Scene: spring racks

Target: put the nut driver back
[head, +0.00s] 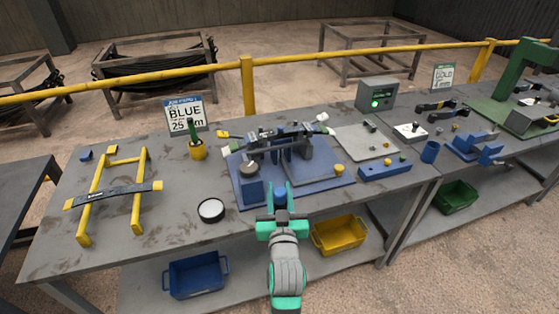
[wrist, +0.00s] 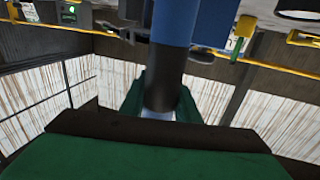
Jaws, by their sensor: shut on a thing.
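My gripper (head: 279,192) is at the front edge of the blue fixture plate (head: 325,181), its fingers upright in the head view. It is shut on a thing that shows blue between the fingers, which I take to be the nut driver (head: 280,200). In the wrist view a dark cylinder (wrist: 172,85) with blue above it stands between the green fingers; its far end is out of view. A yellow cup (head: 198,151) holding a green-handled tool (head: 192,129) stands at the back left. A blue cup (head: 430,152) stands at the right; its inside cannot be made out.
The fixture with a leaf spring (head: 285,134) fills the middle of the bench. A grey tray (head: 366,141) and a blue block (head: 384,171) lie right.

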